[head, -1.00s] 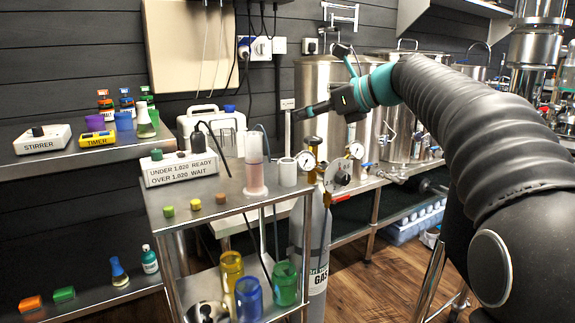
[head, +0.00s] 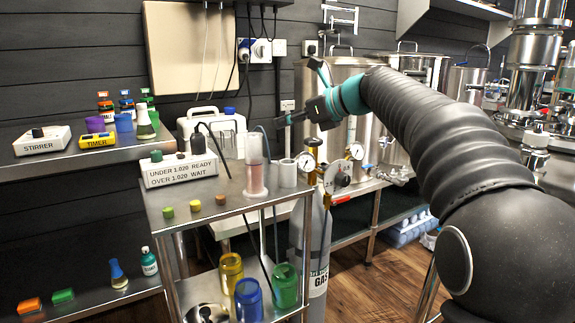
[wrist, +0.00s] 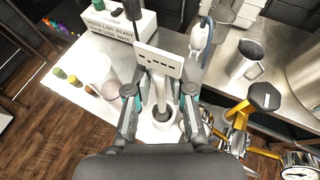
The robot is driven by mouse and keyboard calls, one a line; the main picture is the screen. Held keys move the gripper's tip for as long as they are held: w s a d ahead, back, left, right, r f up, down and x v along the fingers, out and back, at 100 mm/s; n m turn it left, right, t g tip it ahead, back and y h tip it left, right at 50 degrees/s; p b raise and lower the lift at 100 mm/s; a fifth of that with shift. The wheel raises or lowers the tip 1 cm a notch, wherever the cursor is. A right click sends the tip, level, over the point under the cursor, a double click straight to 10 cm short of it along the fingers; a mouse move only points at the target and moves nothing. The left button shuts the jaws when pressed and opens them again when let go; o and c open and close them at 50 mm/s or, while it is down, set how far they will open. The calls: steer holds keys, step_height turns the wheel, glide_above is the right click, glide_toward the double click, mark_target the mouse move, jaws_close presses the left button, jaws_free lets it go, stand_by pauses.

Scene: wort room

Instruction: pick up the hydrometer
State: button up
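A white stem with a flat tag (wrist: 158,61), which looks like the hydrometer, stands in a white cup-like holder (wrist: 160,131) in the wrist view. In the head view its tag (head: 287,105) shows above the holder (head: 288,173) on the trolley's right side. My gripper (wrist: 159,91) is open, with one finger on each side of the stem and no clear contact. In the head view my gripper (head: 282,119) is just by the stem, below the tag. A clear cylinder with pink liquid (head: 256,180) stands left of the holder.
A sign box (head: 180,170) and small coloured blocks (head: 195,205) are on the trolley top (head: 230,205). A gas bottle with gauges (head: 318,235) stands close on the right. A steel kettle (head: 335,95) is behind. A white jug (head: 212,122) stands behind the trolley.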

jaws_close()
steer(key=shift+r, duration=0.1)
step_height(320, 180, up, 9)
steer(key=p, duration=0.3)
steer(key=shift+p, duration=0.3)
steer(key=shift+r+p, duration=0.5)
steer(key=shift+p, duration=0.1)
steer(key=shift+f, duration=0.1)
